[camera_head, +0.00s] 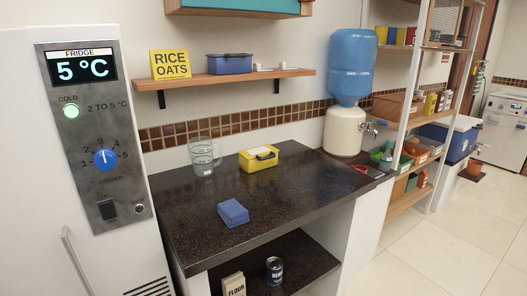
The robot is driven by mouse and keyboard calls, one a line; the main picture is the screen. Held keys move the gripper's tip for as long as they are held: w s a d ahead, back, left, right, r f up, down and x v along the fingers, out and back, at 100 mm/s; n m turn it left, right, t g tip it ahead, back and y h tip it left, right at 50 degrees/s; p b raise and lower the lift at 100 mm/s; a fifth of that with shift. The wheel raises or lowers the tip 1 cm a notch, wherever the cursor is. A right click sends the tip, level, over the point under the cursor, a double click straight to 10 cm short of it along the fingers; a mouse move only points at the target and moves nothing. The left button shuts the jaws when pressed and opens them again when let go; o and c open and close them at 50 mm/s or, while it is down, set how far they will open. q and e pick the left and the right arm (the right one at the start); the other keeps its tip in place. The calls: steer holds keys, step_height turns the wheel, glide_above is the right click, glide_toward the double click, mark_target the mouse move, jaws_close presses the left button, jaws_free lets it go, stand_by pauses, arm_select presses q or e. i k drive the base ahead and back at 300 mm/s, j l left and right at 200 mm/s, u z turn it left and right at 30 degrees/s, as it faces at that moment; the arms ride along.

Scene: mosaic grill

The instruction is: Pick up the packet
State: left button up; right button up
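A cream packet labelled FLOUR (233,285) stands upright on the dark lower shelf under the counter, cut off by the bottom edge of the camera_head view. Its lower part is out of frame. A can with a dark label (274,270) stands to its right on the same shelf. A flat yellow piece lettered RICE OATS (171,64) stands on the wall shelf; I cannot tell whether it is a packet or a sign. Neither of my grippers is in view.
The dark counter (290,205) holds a clear jug (202,157), a yellow box (258,159) and a blue folded cloth or block (233,212). A fridge (95,150) stands left. A water dispenser (345,130) and loaded shelves stand right. Open floor (440,255) lies front right.

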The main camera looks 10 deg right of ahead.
mark_target(449, 94)
steer(key=i+l, duration=0.1)
steer(key=l, duration=0.3)
steer(key=i+l+z, duration=0.15)
steer(key=l, duration=0.3)
steer(key=i+l, duration=0.15)
steer(key=l, duration=0.25)
steer(key=i+l+z, duration=0.15)
steer(key=l, duration=0.25)
steer(key=i+l, duration=0.15)
steer(key=l, duration=0.25)
steer(key=i+l+z, duration=0.1)
steer(key=l, duration=0.3)
steer(key=i+l+z, duration=0.1)
steer(key=l, duration=0.25)
steer(key=i+l, duration=0.15)
steer(key=l, duration=0.25)
steer(key=i+l+z, duration=0.1)
steer(key=l, duration=0.25)
steer(key=i+l, duration=0.2)
steer(key=l, duration=0.2)
steer(key=i+l+z, duration=0.1)
steer(key=l, duration=0.25)
steer(key=i+l, duration=0.25)
steer(key=i+l+z, duration=0.1)
steer(key=l, duration=0.4)
steer(key=i, duration=0.05)
